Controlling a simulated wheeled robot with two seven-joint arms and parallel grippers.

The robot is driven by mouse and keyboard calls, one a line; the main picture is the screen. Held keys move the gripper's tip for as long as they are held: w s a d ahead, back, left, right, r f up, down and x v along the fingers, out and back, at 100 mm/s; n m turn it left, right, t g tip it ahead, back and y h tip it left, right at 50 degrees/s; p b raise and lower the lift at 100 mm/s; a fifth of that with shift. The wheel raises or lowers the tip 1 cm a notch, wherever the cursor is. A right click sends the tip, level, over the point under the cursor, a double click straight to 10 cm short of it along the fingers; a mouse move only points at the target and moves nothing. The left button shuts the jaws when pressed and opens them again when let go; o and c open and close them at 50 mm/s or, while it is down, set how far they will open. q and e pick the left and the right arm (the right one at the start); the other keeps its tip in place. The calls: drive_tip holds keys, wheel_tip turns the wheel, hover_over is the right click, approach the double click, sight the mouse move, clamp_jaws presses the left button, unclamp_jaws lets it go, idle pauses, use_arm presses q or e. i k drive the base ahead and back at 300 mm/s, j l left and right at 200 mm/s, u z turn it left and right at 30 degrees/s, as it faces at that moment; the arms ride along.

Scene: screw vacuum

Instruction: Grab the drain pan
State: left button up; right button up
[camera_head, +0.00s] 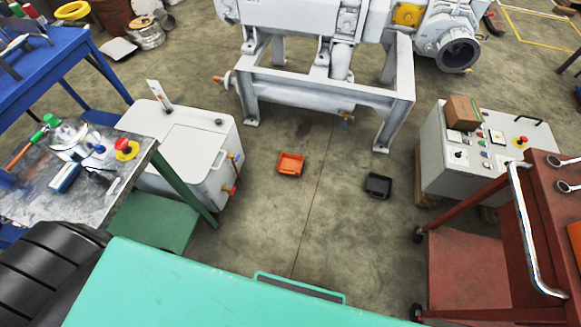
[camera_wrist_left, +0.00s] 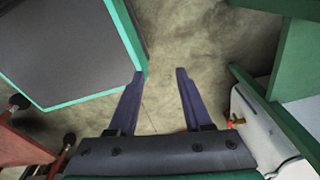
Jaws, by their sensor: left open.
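Two small shallow pans lie on the concrete floor in the head view: an orange one (camera_head: 290,164) near the middle and a black one (camera_head: 378,186) to its right. Both lie in front of the grey machine frame (camera_head: 330,88). I cannot tell which one is the drain pan. My left gripper (camera_wrist_left: 160,73) is open and empty in the left wrist view, its two dark fingers apart over bare floor. The left gripper does not show in the head view, and my right gripper is in neither view.
A white tank (camera_head: 185,150) and a workbench (camera_head: 75,190) with a green leg stand left. A white control box (camera_head: 480,150) and a red tool cart (camera_head: 468,270) stand right. Floor around the pans is clear. In the wrist view, a green shelf (camera_wrist_left: 300,55) is close on the right.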

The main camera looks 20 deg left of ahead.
sight(289, 163)
drive_tip(key=i+l+u, duration=0.25)
drive_tip(key=i, duration=0.3)
drive_tip(key=i+l+u, duration=0.25)
drive_tip(key=i, duration=0.25)
